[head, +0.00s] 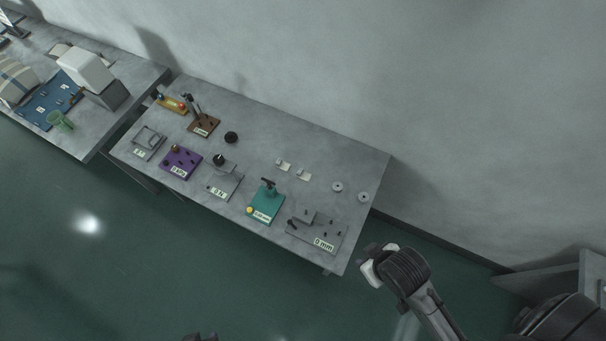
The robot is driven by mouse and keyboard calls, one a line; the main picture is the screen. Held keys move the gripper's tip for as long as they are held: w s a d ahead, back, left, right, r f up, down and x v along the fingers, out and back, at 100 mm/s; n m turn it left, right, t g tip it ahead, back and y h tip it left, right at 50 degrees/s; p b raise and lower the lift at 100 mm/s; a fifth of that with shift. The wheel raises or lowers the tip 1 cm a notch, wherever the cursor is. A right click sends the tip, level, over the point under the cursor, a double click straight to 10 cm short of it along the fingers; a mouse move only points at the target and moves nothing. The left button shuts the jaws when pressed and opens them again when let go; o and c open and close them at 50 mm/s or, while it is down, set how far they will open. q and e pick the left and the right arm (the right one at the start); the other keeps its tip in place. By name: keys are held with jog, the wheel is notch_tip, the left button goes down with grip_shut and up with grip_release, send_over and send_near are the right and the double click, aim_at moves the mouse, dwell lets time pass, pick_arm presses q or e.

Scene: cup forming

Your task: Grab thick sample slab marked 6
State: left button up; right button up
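Two small pale pieces lie side by side at the middle back of the grey workbench, a left one (282,164) and a right one (303,175). Each carries a small mark too tiny to read, so I cannot tell which, if either, is the thick slab marked 6. My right gripper (369,266) hangs in front of the bench's right front corner, over the floor and apart from everything on the bench. Its fingers are too foreshortened to show whether they are open. A dark part at the bottom edge may be my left gripper (200,337), mostly cut off.
The workbench (330,165) also holds a purple fixture (181,162), a teal fixture (266,204), a grey "0 mm" plate (318,232) and two round discs (337,187) (363,197). Another table (110,130) stands left. Green floor is open in front.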

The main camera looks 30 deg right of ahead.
dwell(0.3)
pick_arm(q)
jog(key=o, duration=0.6)
jog(key=shift+c, duration=0.2)
